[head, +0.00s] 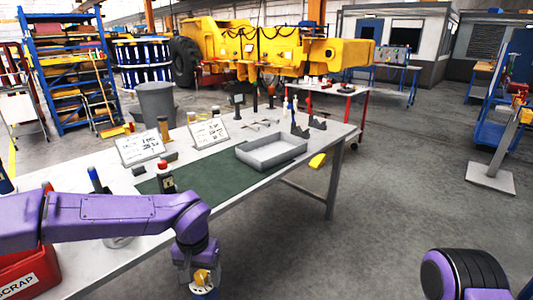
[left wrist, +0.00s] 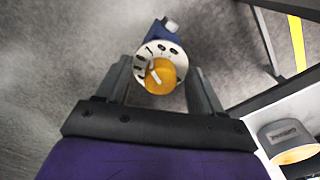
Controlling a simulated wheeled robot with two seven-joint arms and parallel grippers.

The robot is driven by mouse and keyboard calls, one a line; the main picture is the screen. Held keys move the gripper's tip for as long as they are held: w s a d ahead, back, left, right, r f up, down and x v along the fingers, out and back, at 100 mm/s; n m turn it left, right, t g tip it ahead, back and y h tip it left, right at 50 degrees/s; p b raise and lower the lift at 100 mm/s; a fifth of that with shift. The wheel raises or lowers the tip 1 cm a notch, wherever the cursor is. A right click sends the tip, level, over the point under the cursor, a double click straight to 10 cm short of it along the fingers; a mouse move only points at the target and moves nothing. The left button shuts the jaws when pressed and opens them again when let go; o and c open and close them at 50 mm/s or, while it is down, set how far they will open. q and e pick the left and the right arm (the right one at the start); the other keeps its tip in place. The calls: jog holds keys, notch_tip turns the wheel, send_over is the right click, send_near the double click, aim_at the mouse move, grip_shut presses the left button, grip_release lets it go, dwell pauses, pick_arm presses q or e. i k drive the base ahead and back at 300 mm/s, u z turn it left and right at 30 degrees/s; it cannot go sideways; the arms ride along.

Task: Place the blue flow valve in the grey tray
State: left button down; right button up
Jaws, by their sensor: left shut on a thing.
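The blue flow valve (left wrist: 165,34) has a round white dial and an orange-yellow knob, and sits between the fingers of my left gripper (left wrist: 160,85) in the left wrist view. In the head view the left gripper (head: 204,284) hangs at the bottom, shut on the valve (head: 203,277), in front of the table's near edge and over the floor. The gripper partly hides the valve's body. The grey tray (head: 272,163) stands on the table, up and right of the gripper and well apart from it. It looks empty. My right gripper is out of view.
The white table (head: 235,196) carries a dark green mat (head: 215,180), two sign stands (head: 140,147) and small parts and tools. A red SCRAP bin (head: 30,272) is at the lower left. A yellow item (head: 317,160) shows by the table's right edge. Open floor lies to the right.

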aim_at(261, 158)
jog(key=i, duration=0.9)
